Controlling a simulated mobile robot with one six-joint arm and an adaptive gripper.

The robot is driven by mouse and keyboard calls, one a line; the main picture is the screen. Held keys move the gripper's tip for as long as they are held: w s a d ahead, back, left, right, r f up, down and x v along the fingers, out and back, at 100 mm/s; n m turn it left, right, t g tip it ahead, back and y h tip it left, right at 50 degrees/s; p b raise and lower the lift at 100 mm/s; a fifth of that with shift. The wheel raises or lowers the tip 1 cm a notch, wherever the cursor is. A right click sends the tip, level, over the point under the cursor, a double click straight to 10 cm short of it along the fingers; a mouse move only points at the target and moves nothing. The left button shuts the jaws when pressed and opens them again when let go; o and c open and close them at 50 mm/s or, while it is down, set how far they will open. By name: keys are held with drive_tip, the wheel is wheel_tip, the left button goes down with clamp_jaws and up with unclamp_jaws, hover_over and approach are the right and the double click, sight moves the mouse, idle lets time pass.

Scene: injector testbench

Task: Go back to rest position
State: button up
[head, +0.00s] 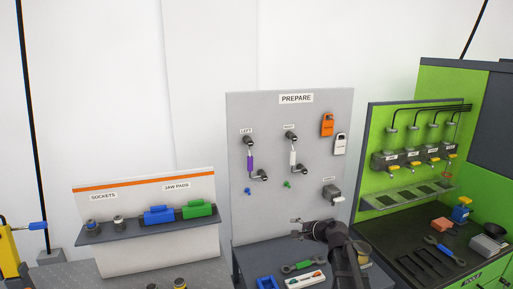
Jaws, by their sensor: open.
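My gripper (298,227) shows in the head view at the lower middle, at the end of my dark arm. Its fingers point left and are apart, with nothing seen between them. It is in front of the lower part of the grey PREPARE panel (240,215), above the dark bench. My arm hides part of the bench to the right.
The panel carries a purple-bodied injector (250,161), a white one (293,160), and orange (327,125) and white (340,144) tags. A sockets and jaw pads shelf (120,230) stands left. A green testbench (373,150) stands right, with a blue wrench (445,251).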

drive_tip(key=s+d+f+n+g+h+b, duration=0.1)
drive_tip(key=s+f+n+g+h, duration=0.3)
drive_tip(key=s, duration=0.9)
drive_tip(key=s+d+f+n+g+h+b, duration=0.1)
drive_tip(key=s+f+n+g+h, duration=0.3)
drive_tip(key=s+f+n, duration=0.4)
drive_tip(key=shift+s+d+f+n+g, duration=0.45)
drive_tip(key=shift+s+g, duration=0.35)
drive_tip(key=shift+s, duration=1.75)
drive_tip(key=shift+a+r, duration=0.1)
drive_tip(key=shift+a, duration=0.05)
